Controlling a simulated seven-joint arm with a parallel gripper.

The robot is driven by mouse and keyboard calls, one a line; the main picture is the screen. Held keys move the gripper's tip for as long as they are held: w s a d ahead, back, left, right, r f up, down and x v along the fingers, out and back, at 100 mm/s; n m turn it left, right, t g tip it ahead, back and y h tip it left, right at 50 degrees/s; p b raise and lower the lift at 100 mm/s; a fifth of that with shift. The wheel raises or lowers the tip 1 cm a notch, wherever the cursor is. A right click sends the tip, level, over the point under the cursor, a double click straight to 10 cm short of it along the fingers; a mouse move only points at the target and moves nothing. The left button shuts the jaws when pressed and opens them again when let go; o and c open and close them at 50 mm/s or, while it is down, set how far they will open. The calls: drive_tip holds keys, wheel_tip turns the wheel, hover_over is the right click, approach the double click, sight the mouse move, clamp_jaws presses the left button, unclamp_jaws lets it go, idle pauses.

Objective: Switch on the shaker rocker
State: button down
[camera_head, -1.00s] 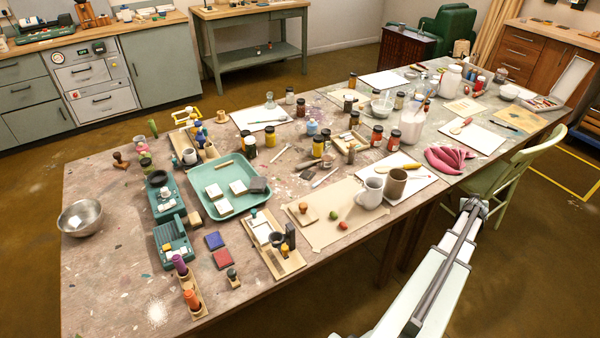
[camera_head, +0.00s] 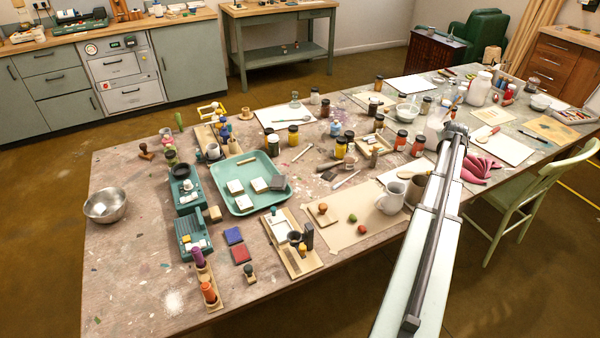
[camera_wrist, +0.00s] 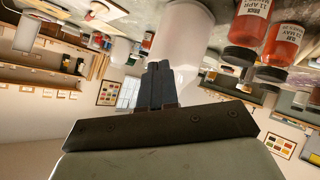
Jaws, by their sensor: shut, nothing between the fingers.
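Two teal devices stand on the left part of the table in the head view. The rear one (camera_head: 186,192) has a dark round cup on top; the front one (camera_head: 192,232) has a tray-like top with pale pieces. I cannot tell for sure which is the shaker, and its rocker is too small to make out. My gripper (camera_wrist: 157,85) is shut and empty in the wrist view, in front of a white bottle (camera_wrist: 183,35); contact cannot be told. In the head view my arm reaches over the table's right part, far from both devices.
A teal tray (camera_head: 222,208) lies right of the devices. A metal bowl (camera_head: 105,206) stands at the left end.

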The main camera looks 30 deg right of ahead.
drive_tip(key=w+a+y, duration=0.1)
drive_tip(key=w+a, duration=0.6)
drive_tip(key=a, duration=0.3)
drive_tip(key=w+a+n+y, duration=0.1)
drive_tip(key=w+a+y, duration=0.1)
drive_tip(key=w+a, duration=0.6)
drive_tip(key=w+a+r+n+y, duration=0.1)
drive_tip(key=w+a+y, duration=0.1)
drive_tip(key=w+a, duration=0.5)
drive_tip(key=shift+w+a+g, duration=0.15)
drive_tip(key=shift+a, duration=1.45)
drive_tip(key=shift+w+a+g, duration=0.15)
drive_tip(key=shift+a, duration=1.45)
drive_tip(key=w+a+r+g+y, duration=0.15)
drive_tip(key=w+a, duration=0.25)
drive_tip(key=a, duration=0.9)
wheel_tip(320, 180, up, 7)
drive_tip(key=n+g+y, duration=0.1)
drive_tip(key=n+g, duration=0.1)
drive_tip(key=g, duration=0.3)
hover_over(195, 194)
drive_tip(key=a, duration=0.3)
drive_tip(key=shift+d+f, duration=0.2)
drive_tip(key=shift+d, duration=0.05)
drive_tip(key=f, duration=0.4)
drive_tip(key=d+f, duration=0.1)
drive_tip(key=f, duration=0.4)
drive_tip(key=d+f, duration=0.1)
drive_tip(key=f, duration=0.4)
